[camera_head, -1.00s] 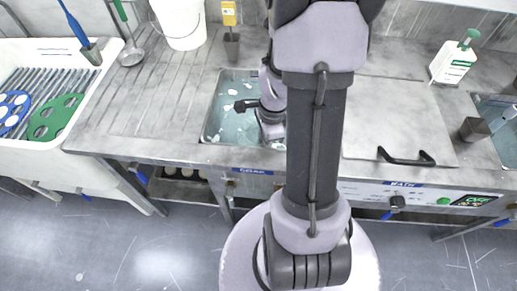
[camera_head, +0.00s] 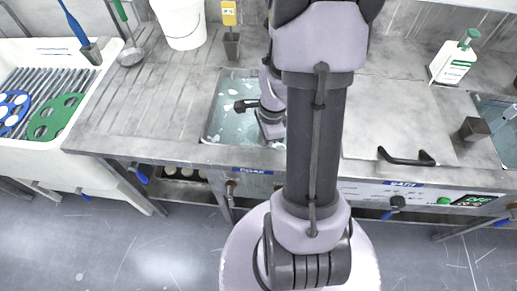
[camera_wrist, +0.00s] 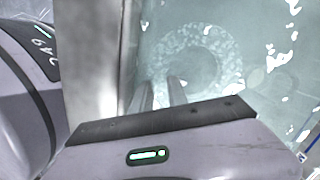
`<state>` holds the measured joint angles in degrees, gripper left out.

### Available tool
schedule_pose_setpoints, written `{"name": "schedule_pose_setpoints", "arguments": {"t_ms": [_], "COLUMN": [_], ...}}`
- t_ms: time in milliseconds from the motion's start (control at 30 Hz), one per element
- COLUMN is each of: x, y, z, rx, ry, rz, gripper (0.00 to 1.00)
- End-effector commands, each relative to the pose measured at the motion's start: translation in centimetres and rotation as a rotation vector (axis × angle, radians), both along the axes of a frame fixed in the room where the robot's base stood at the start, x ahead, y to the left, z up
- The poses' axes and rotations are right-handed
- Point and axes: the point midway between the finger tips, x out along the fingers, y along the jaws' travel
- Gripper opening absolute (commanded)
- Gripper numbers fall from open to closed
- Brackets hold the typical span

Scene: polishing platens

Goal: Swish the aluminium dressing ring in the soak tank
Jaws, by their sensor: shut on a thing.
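The soak tank (camera_head: 222,122) is a sunken basin of pale blue-green water in the steel counter, left of my arm in the head view. The aluminium dressing ring (camera_wrist: 188,36) shows in the wrist view as a pale, mottled ring under the water, its outline blurred. My gripper (camera_wrist: 168,92) reaches down into the tank, its two fingers close together at the ring's near edge, shut on it. In the head view, my wrist is over the tank; the fingertips and the ring are hidden there.
A lidded bath with a black handle (camera_head: 406,157) lies right of my arm. The ribbed counter left of the tank is clear.

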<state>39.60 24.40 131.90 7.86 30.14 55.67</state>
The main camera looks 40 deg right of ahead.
Motion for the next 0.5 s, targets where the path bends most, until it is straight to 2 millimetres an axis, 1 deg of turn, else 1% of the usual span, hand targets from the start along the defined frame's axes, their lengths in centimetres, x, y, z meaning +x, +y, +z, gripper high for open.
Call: {"name": "schedule_pose_setpoints", "arguments": {"t_ms": [33,133,400,500], "x": [0.02,0.01,0.02,0.03], "y": [-0.01,-0.01,-0.02,-0.02], "z": [-0.83,-1.4,-1.11,-0.55], "rx": [0.0,0.0,0.0,0.0], "ry": [0.0,0.0,-0.001,-0.001], "rz": [0.0,0.0,0.0,0.0], "gripper": [0.0,0.0,0.0,0.0]}}
